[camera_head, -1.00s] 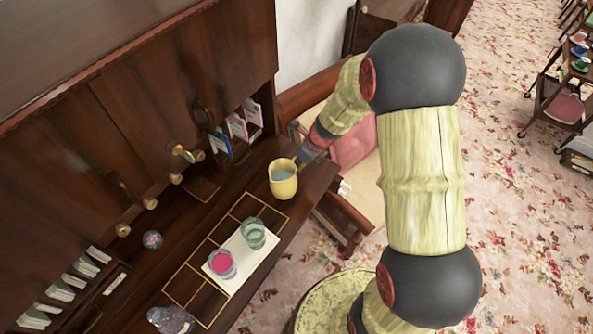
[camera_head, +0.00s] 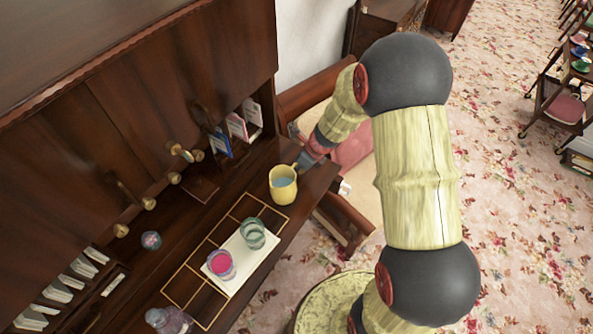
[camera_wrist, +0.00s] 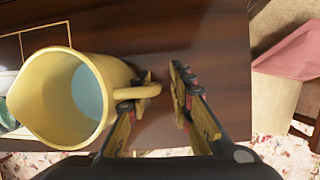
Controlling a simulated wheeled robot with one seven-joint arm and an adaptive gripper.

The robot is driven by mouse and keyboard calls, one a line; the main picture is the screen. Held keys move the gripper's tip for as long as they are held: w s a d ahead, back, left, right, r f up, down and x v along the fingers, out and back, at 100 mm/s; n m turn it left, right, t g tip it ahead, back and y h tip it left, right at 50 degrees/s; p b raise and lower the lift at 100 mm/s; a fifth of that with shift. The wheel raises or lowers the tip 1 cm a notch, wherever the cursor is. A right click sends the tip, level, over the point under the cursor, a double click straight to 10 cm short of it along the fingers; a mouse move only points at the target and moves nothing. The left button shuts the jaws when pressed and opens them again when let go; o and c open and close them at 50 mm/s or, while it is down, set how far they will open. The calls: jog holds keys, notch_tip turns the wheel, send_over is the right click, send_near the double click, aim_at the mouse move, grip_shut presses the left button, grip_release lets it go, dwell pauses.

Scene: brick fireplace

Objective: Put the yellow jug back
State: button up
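The yellow jug (camera_head: 284,197) stands upright on the dark wooden desk, just beyond the far end of the gold-lined grid (camera_head: 249,196). It holds something pale blue. My gripper (camera_head: 303,160) is low at the jug's far side, at its handle; the fingers are small and partly hidden in the head view. In the wrist view the jug (camera_wrist: 40,85) fills the left side with its handle pointing right. My gripper (camera_wrist: 161,78) is open there, with a gap between the fingers. The handle's outer end lies across the left finger and into this gap; the right finger is clear of it.
A white mat (camera_head: 233,277) on the grid carries a green glass (camera_head: 252,236) and a glass with pink contents (camera_head: 219,265). A clear bottle (camera_head: 168,321) stands at the near end. Cabinet doors with knobs rise at left. A chair with a pink cushion (camera_head: 352,150) is beside the desk.

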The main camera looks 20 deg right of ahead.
jog(key=s+a+r+n+p, duration=0.1)
jog(key=s+r+n, duration=0.3)
jog(key=r, duration=0.7)
jog(key=s+r+n+p, duration=0.1)
jog(key=s+r+n, duration=0.25)
jog(key=r, duration=0.65)
jog(key=s+a+r+n+t+h, duration=0.1)
jog(key=s+r+n, duration=0.6)
jog(key=s+n, duration=0.2)
jog(key=s+a+r+n+t+h, duration=0.1)
jog(key=s+r+n, duration=0.5)
jog(key=s+n, duration=0.3)
jog(key=shift+s+a+r+n+h, duration=0.2)
jog(key=shift+r+n+h, duration=0.2)
jog(key=shift+n, duration=1.65)
notch_tip(320, 180, down, 20)
jog(key=b, duration=2)
